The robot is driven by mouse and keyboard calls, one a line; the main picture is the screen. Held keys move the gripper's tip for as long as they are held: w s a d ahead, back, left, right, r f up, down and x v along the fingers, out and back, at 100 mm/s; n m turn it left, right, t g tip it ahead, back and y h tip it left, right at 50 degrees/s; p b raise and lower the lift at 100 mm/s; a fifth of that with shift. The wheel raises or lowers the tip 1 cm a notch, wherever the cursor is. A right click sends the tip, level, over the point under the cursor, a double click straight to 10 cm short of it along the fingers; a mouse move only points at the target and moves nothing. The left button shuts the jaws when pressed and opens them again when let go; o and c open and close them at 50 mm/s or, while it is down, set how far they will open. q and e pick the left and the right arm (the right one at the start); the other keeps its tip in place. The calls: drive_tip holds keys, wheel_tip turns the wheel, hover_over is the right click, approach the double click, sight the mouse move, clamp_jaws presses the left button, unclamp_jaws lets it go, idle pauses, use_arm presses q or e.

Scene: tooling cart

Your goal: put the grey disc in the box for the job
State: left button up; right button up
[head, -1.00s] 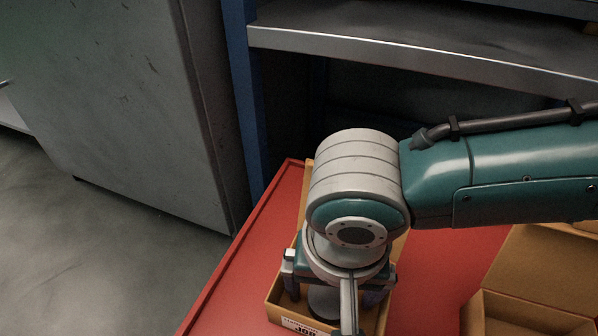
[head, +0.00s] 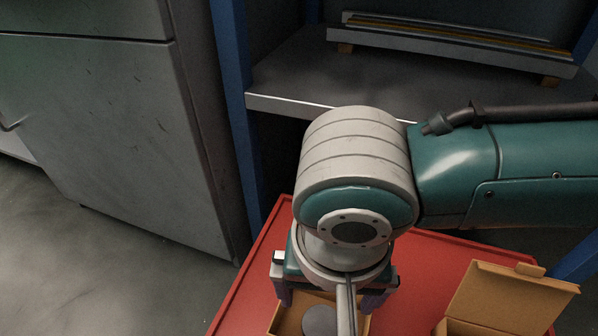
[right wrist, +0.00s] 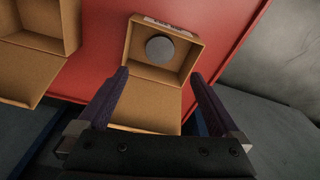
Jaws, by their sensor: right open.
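The grey disc (right wrist: 160,49) lies flat on the floor of an open cardboard box (right wrist: 133,45) in the right wrist view. In the head view the disc (head: 319,321) shows partly, in the same box (head: 283,318), cut off by the lower edge. My right gripper (right wrist: 160,75) is open and empty. Its two fingers are apart, above the box and clear of the disc. In the head view the right gripper (head: 328,300) hides part of the box. A label (right wrist: 165,23) is on the box's far wall, too small to read now. My left gripper is not in view.
The box stands on a red cart top (head: 250,290). A second open cardboard box (head: 500,300) stands to the right, also in the right wrist view (right wrist: 40,30). A metal shelf (head: 300,90) with a blue post stands behind. A grey cabinet (head: 130,130) is at the left.

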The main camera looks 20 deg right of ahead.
drive_tip(key=s+a+r+n+y, duration=0.4)
drive_tip(key=s+a+r, duration=0.15)
drive_tip(key=a, duration=0.25)
drive_tip(key=s+d+r+n+t+h, duration=0.1)
drive_tip(key=s+d, duration=0.1)
drive_tip(key=d, duration=0.7)
drive_tip(key=s+d+n+t+h, duration=0.1)
drive_tip(key=s+d+h, duration=0.1)
drive_tip(key=d, duration=0.6)
drive_tip(key=shift+s+d+r, duration=0.4)
drive_tip(key=shift+s, duration=0.3)
drive_tip(key=shift+w, duration=0.1)
